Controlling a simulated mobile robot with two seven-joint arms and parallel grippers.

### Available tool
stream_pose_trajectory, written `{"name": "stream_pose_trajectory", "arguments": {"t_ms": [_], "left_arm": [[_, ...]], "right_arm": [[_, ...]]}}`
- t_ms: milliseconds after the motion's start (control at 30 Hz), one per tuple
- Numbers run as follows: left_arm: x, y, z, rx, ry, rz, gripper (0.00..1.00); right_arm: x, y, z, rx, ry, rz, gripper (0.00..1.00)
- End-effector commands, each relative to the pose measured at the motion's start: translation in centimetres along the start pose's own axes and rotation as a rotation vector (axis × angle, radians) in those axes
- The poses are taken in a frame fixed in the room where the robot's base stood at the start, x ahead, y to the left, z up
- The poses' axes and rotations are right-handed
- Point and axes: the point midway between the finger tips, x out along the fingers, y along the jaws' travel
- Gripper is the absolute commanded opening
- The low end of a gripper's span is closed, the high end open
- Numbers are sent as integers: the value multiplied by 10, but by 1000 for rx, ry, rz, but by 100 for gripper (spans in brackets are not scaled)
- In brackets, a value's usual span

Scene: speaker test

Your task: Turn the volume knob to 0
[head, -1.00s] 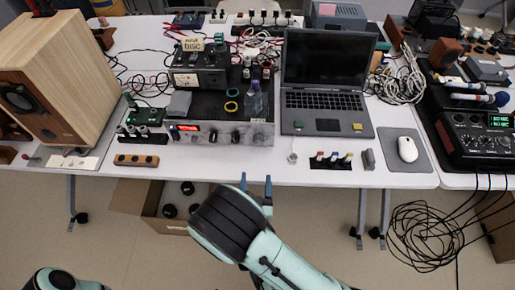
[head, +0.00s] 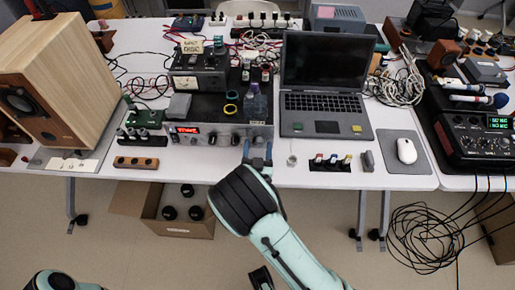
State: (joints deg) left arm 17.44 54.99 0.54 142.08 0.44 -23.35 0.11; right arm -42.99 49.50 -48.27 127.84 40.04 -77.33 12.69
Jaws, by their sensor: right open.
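The silver-fronted amplifier (head: 225,129) sits on the table left of the laptop. Its front panel has a red lit display (head: 187,130) and a row of dark knobs, including one (head: 212,138) and another (head: 235,139). I cannot read which is the volume knob. My right gripper (head: 257,148) is open, its two blue fingers pointing at the right end of the panel. The fingertips are at or just before the rightmost knob; I cannot tell whether they touch it. My left gripper is out of view; only part of my left arm shows at bottom left.
A laptop (head: 325,88) stands right of the amplifier, with a small row of connectors (head: 330,162) before it. A wooden speaker (head: 85,80) stands at left. An open box (head: 190,228) is on the floor below.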

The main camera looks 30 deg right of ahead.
Motion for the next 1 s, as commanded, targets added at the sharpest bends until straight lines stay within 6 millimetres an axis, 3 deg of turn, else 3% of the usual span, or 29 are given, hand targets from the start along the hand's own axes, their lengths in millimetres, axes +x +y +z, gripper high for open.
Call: {"name": "stream_pose_trajectory", "arguments": {"t_ms": [100, 267, 300, 667, 1000], "left_arm": [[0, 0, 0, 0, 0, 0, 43], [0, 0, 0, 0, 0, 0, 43], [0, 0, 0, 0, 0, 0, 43], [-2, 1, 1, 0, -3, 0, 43], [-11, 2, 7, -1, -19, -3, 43]], "right_arm": [[0, 0, 0, 0, 0, 0, 65], [0, 0, 0, 0, 0, 0, 13], [0, 0, 0, 0, 0, 0, 8], [-1, 0, 0, -51, -1, 0, 9], [-1, 0, -1, -292, -1, -1, 9]]}}
